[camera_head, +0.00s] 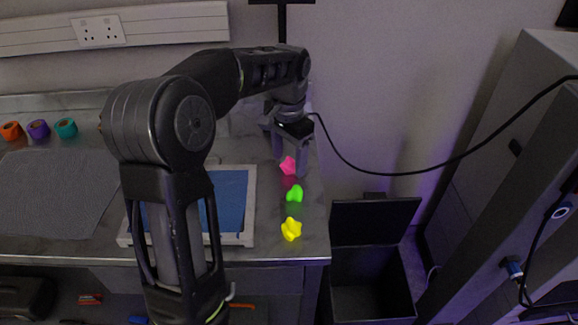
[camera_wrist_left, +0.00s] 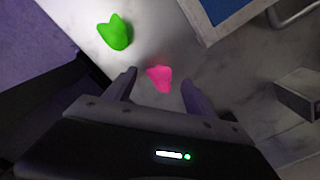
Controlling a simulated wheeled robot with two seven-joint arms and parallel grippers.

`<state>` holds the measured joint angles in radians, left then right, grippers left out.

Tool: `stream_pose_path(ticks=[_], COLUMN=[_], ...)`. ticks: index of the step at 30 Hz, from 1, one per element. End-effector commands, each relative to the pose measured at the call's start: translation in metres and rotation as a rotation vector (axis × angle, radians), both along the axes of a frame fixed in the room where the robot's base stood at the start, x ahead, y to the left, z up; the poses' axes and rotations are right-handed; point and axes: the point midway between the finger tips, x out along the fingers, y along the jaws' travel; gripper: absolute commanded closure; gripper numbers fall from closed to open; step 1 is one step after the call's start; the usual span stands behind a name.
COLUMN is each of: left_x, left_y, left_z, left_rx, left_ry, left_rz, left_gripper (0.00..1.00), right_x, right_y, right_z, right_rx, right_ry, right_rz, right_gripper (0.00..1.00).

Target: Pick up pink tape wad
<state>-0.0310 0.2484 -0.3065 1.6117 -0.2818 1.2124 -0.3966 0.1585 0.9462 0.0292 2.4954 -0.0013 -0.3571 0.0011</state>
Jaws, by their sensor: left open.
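The pink tape wad (camera_head: 288,165) lies on the grey marbled worktop near its right edge. My left gripper (camera_head: 290,168) is over it, pointing down, with its fingers open on either side of the wad. In the left wrist view the pink wad (camera_wrist_left: 160,77) shows between the two open fingertips of the left gripper (camera_wrist_left: 158,86). I cannot tell whether the fingers touch it. My right gripper is in neither view.
A green wad (camera_head: 294,193) and a yellow wad (camera_head: 291,229) lie in front of the pink one. A white-framed blue panel (camera_head: 231,200) is to the left. Tape rolls (camera_head: 38,129) stand far left. An open black bin (camera_head: 372,285) stands right of the worktop.

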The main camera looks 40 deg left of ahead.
Motion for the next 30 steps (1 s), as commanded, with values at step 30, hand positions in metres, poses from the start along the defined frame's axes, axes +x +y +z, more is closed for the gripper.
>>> stream_pose_path(ticks=[30], left_x=[-0.0001], left_y=[-0.0003], left_z=[-0.0116], left_rx=[0.000], left_ry=[0.000], left_rz=[0.000], left_gripper=[0.60], right_x=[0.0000], right_y=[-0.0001], right_z=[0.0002], right_rx=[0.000], right_ry=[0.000], right_rz=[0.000], right_gripper=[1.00])
